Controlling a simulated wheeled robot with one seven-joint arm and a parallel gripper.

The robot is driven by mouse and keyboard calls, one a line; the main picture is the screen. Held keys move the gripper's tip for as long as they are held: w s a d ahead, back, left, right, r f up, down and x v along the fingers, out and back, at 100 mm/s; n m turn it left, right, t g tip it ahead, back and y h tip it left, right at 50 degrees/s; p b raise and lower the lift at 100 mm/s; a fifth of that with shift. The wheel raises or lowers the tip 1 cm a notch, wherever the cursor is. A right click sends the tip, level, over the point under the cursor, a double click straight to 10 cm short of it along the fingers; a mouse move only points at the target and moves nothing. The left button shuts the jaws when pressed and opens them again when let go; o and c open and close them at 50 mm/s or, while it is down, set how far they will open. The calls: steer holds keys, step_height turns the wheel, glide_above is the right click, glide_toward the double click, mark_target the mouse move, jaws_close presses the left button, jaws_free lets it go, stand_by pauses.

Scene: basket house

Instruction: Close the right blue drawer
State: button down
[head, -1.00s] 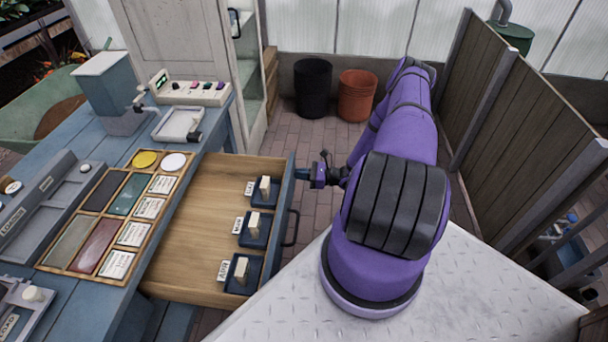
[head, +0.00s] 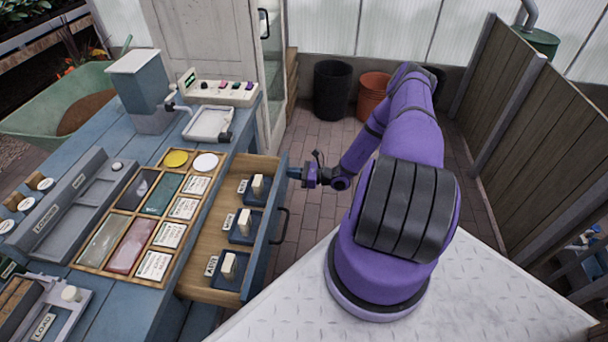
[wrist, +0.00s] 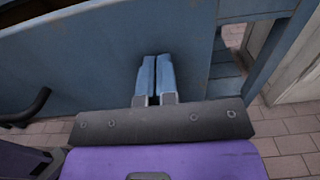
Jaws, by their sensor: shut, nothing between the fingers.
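The blue drawer (head: 208,258) stands partly open from the blue workbench. It has a wooden inside, a blue front panel (head: 265,225) and a dark handle (head: 281,225). Several white blocks in dark blue trays (head: 242,226) sit in it beside small labels. My gripper (head: 295,173) is at the far end of the drawer front, on its outer side. In the wrist view my gripper (wrist: 155,62) has its two blue fingers together, pointing at the blue drawer front (wrist: 90,55). Whether the fingertips touch the panel I cannot tell. The handle (wrist: 28,108) shows at the left there.
The bench top holds a wooden tray of coloured tiles (head: 110,264), a grey long tray (head: 75,215), a button panel (head: 222,92) and a blue-grey container (head: 140,90). A black bin (head: 332,92) and a wooden fence (head: 540,130) stand beyond. Brick floor lies between.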

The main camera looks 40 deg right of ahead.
glide_toward(238, 166)
steer(key=w+a+r, duration=0.1)
steer(key=a, duration=0.1)
steer(key=w+a, duration=0.1)
steer(key=a, duration=0.1)
steer(key=w+a+r, duration=0.1)
steer(key=w+a, duration=0.1)
steer(key=shift+a+r, duration=0.3)
steer(key=shift+w+a, duration=0.35)
steer(key=shift+w, duration=0.1)
steer(key=shift+w+r, duration=0.1)
steer(key=shift+a+r, duration=0.1)
steer(key=shift+a, duration=0.05)
